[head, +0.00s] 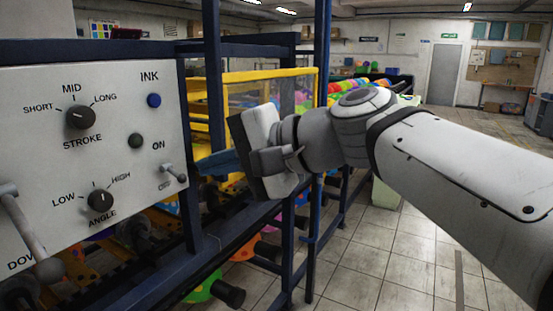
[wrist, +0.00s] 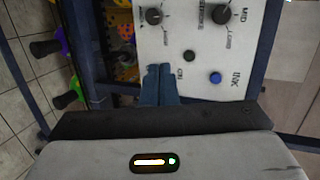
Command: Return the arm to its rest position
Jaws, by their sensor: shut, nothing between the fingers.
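My gripper (head: 222,163) reaches in from the right in the head view, in front of the blue machine frame and just right of the control panel (head: 95,140). Its blue fingers are closed together and empty, pointing left toward the panel. In the wrist view the shut fingers (wrist: 158,85) overlap the panel's lower part in the picture. I cannot tell the exact gap, but nothing is held. The panel carries a stroke knob (head: 80,117), an angle knob (head: 100,201), a blue ink button (head: 154,100), a dark round button (head: 135,141) and an on/off toggle (head: 173,174).
A lever with a ball end (head: 49,268) sticks out at the panel's lower left. Dark blue posts (head: 324,60) and a yellow-framed guard (head: 270,75) stand behind my gripper. Tiled floor (head: 400,250) is open to the right.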

